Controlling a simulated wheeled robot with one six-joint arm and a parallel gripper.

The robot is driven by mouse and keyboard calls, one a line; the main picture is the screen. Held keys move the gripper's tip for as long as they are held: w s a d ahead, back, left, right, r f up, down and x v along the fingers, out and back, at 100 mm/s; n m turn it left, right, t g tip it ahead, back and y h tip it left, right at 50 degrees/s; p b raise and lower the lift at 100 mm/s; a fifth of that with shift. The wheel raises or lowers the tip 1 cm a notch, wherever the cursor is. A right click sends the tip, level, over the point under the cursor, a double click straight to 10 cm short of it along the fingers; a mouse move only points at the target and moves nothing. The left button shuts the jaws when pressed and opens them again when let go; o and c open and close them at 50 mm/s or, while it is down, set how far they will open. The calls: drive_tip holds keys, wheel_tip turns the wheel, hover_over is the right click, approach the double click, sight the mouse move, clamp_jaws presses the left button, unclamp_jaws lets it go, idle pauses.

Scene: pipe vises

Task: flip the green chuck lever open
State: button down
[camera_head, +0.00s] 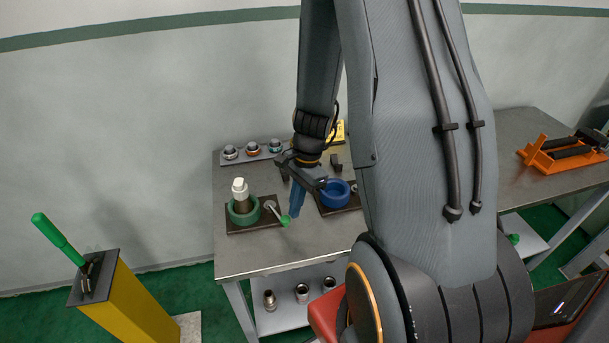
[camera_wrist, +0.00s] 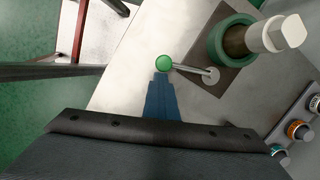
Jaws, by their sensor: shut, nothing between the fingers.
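The green chuck (camera_head: 243,212) is a ring on a dark base plate at the left of the bench, with a brown, white-topped piece upright in it. Its lever (camera_head: 277,212) is a short metal rod from a pivot beside the ring to a green knob (camera_head: 285,220) towards the bench front. The wrist view shows the chuck (camera_wrist: 214,45), the lever (camera_wrist: 192,70) and the knob (camera_wrist: 164,62). My gripper (camera_head: 295,213) is shut and empty, its blue fingers pointing down beside the knob. In the wrist view the fingertips (camera_wrist: 162,77) appear close to the knob; I cannot tell whether they touch.
A blue chuck (camera_head: 335,192) on its own plate stands just right of my gripper. A rack of fittings (camera_head: 253,152) lies at the bench's back edge. A yellow post (camera_head: 125,305) with a green-handled lever (camera_head: 58,240) stands left of the bench. The bench front (camera_head: 255,258) is clear.

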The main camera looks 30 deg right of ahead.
drive_tip(key=shift+s+a, duration=0.2)
drive_tip(key=shift+a, duration=0.05)
drive_tip(key=w+d+r+b, duration=0.1)
drive_tip(key=d+r, duration=0.5)
drive_tip(key=r, duration=0.4)
drive_tip(key=shift+w+d+r, duration=0.2)
drive_tip(key=shift+w+d, duration=0.05)
drive_tip(key=shift+d, duration=0.1)
idle(0.4)
